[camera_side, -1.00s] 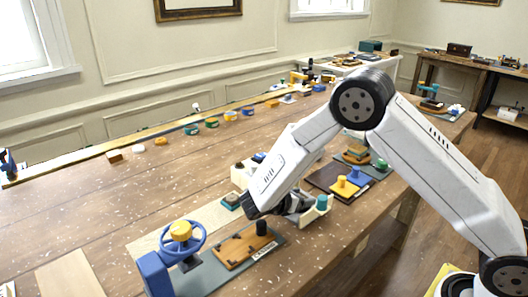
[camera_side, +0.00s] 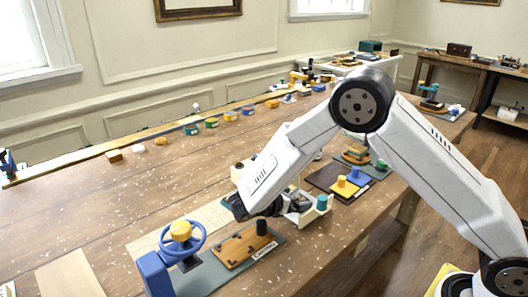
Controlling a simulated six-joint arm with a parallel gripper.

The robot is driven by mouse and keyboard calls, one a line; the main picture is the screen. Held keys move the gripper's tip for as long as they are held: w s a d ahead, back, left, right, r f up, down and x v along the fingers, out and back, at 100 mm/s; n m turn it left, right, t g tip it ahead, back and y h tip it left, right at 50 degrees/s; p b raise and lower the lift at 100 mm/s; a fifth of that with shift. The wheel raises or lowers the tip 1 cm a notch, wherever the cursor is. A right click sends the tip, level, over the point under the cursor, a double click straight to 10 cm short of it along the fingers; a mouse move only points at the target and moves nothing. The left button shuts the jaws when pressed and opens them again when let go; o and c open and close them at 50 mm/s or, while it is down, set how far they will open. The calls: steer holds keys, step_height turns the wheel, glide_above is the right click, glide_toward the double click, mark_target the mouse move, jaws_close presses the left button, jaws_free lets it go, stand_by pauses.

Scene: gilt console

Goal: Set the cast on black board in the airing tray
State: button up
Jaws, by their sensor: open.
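My gripper (camera_side: 238,207) is low over the middle of the table, at the end of the white arm. Its jaws are small and dark here; they are open. The spot where a small teal piece lay is now covered by the gripper, so I cannot tell if they touch. A cream tray-like holder (camera_side: 308,216) is just right of the gripper, partly hidden by my arm. A teal knob (camera_side: 321,202) stands at its right end. I cannot tell for certain which piece is the cast on black board.
A blue handwheel (camera_side: 183,240) with a yellow hub and a wooden plate (camera_side: 238,249) on a grey base stand in front. A dark board (camera_side: 322,178) with yellow and blue pieces lies to the right. Small blocks line the back edge.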

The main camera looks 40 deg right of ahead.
steer(key=v, duration=0.9)
steer(key=shift+d, duration=0.1)
stand_by(0.7)
